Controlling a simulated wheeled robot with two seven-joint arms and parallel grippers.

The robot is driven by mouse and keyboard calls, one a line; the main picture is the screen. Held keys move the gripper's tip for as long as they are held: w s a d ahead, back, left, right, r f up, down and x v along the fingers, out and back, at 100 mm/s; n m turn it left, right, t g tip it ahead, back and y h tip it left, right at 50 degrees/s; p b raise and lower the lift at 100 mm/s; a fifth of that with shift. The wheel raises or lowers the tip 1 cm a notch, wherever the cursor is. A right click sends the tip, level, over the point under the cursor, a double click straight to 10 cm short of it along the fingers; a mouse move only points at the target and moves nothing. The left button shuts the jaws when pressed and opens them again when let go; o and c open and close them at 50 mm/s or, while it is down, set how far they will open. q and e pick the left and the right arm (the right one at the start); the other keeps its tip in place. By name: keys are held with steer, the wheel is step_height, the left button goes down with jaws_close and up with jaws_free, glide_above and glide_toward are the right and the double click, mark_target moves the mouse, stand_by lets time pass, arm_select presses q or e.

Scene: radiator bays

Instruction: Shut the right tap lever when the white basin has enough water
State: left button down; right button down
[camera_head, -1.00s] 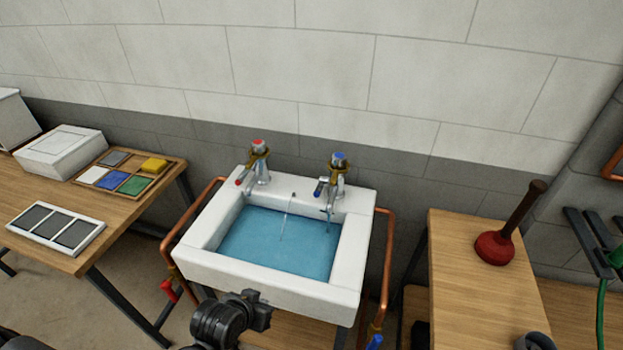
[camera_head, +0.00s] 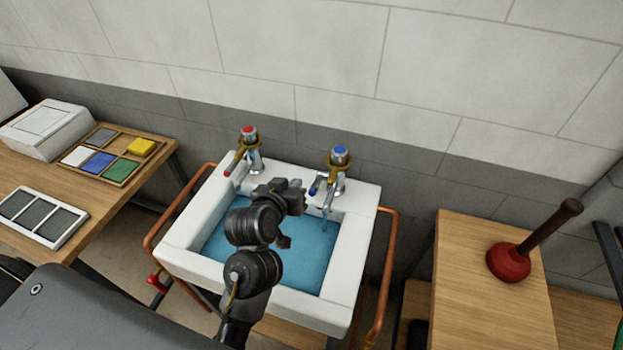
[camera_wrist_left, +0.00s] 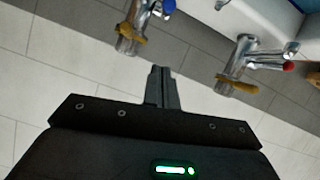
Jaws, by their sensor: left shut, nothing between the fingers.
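The white basin (camera_head: 345,275) holds blue water (camera_head: 313,250) over its floor. The right tap (camera_head: 338,172) has a blue cap, and its lever with a blue tip (camera_head: 314,188) points toward the front left. A thin stream seems to fall from its spout. The left tap (camera_head: 250,150) has a red cap. My left gripper (camera_head: 298,194) is shut and empty above the basin, left of the right tap and apart from it. In the left wrist view its fingers (camera_wrist_left: 162,85) are together, between the blue tap (camera_wrist_left: 135,30) and the red tap (camera_wrist_left: 243,60).
Copper pipes (camera_head: 385,270) flank the basin. A bench on the left carries a tray (camera_head: 110,153) of coloured blocks, a white box (camera_head: 45,128) and a panel (camera_head: 42,215). A table (camera_head: 455,255) on the right bears a red plunger (camera_head: 508,262). The wall stands behind the taps.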

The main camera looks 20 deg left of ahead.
arm_select(q)
glide_above(310, 193)
steer(key=w+a, duration=0.1)
steer(key=w, duration=0.1)
step_height(310, 193, down, 4)
steer(key=f, duration=0.2)
steer(key=shift+s+d+f+p, duration=0.25)
steer(key=shift+s+f+p, duration=0.05)
steer(key=shift+p, duration=0.05)
steer(key=shift+s+d+f, duration=0.15)
steer(key=shift+s+f, duration=0.05)
steer(key=shift+f, duration=0.55)
steer(key=shift+s+f+t+b, duration=0.25)
steer(key=shift+f+t+b, duration=0.25)
steer(key=shift+f+b, duration=0.4)
steer(key=shift+s+r, duration=0.1)
steer(key=shift+s+p, duration=0.1)
steer(key=shift+p, duration=0.2)
steer(key=shift+f, duration=0.2)
